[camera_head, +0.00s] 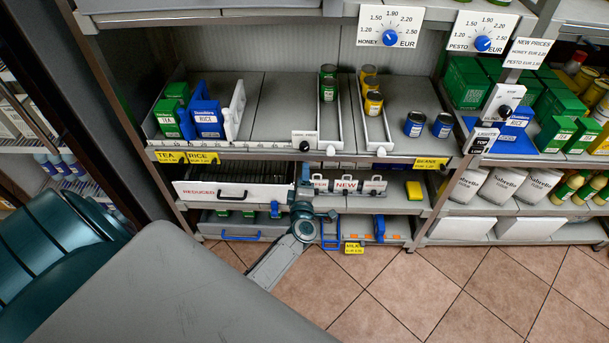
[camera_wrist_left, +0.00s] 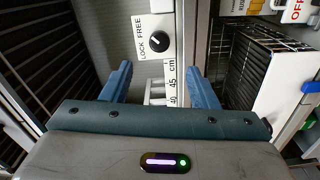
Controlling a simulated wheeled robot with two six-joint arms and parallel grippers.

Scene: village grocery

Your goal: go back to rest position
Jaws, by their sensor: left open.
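My left gripper (camera_head: 304,188) is low in front of the shelf unit in the head view, small and seen from above, just below the black knob (camera_head: 304,146) on the middle shelf edge. In the left wrist view its two blue fingers stand apart, and the gripper (camera_wrist_left: 162,80) is open with nothing held between them. The LOCK FREE plate with its black knob (camera_wrist_left: 158,41) and a cm scale (camera_wrist_left: 173,80) show ahead of and between the fingers. My right gripper is not in view.
The reduced drawer (camera_head: 235,192) is left of my gripper and the NEW rack (camera_head: 346,184) is right of it. Above are the rice boxes (camera_head: 207,118), green can (camera_head: 328,88) and yellow can (camera_head: 373,103). The tiled floor (camera_head: 400,290) is clear at front right.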

